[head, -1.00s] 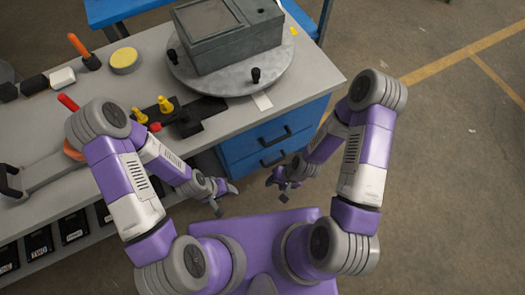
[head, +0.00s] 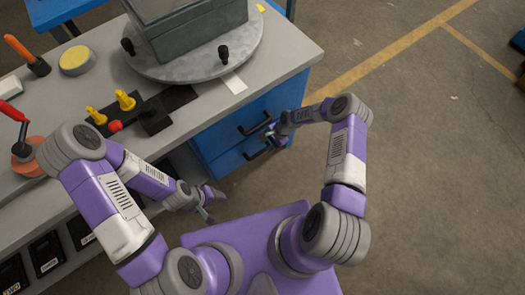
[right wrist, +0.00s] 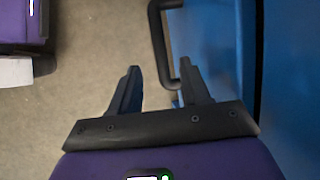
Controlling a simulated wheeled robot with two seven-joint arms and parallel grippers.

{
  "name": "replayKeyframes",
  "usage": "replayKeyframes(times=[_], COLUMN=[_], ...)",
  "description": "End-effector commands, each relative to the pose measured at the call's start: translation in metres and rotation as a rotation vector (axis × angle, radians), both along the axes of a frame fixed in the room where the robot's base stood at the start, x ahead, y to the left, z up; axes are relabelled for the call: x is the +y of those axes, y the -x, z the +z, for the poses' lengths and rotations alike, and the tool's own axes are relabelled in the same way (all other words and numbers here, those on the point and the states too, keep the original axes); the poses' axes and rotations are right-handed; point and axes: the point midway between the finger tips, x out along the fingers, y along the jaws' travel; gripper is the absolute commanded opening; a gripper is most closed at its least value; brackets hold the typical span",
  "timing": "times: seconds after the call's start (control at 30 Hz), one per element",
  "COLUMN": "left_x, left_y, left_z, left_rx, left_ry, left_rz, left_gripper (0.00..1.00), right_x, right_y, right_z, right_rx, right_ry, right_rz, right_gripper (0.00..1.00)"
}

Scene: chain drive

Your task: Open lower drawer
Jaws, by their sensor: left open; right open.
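A blue drawer cabinet (head: 222,137) stands under the workbench, with two black bar handles on its front. The upper handle (head: 254,126) is in plain view; the lower handle (head: 252,153) is partly hidden by my right gripper (head: 272,137). Both drawers look closed. In the right wrist view, my open right gripper (right wrist: 159,68) is close to the blue front. A black handle (right wrist: 159,43) runs into the space between its fingertips, nearer the right finger; I cannot tell whether they touch. My left gripper (head: 208,202) is open and empty, left of the cabinet.
The grey workbench (head: 285,50) carries a round turntable (head: 160,70) with a grey box, yellow and red knobs, and an orange-handled tool (head: 30,55). Black bins (head: 45,252) sit under the bench at left. The floor right of the cabinet is clear.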

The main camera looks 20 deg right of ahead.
Motion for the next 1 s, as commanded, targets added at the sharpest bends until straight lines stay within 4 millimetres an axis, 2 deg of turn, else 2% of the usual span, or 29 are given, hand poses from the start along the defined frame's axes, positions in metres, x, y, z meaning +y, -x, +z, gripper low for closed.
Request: replayKeyframes(times=[0.03,0.1,0.3,0.7,1.0], left_x=[0.000,0.000,0.000,0.000,0.000], left_y=[0.000,0.000,0.000,0.000,0.000], left_z=[-0.006,-0.011,-0.021,-0.023,-0.023], left_rx=[0.000,0.000,0.000,0.000,0.000], left_ry=[0.000,0.000,0.000,0.000,0.000], left_rz=[0.000,0.000,0.000,0.000,0.000], left_gripper=[0.62,0.62,0.62,0.62,0.62], right_x=[0.005,0.010,0.021,0.024,0.024], right_y=[0.001,0.000,-0.002,-0.002,-0.002], right_z=[-0.012,-0.023,-0.046,-0.051,-0.051], right_rx=[0.001,0.001,-0.002,-0.002,-0.002], right_ry=[-0.002,-0.001,0.000,0.000,0.000], right_rz=[0.003,0.003,0.001,0.002,0.002], right_gripper=[0.46,0.46,0.46,0.46,0.00])
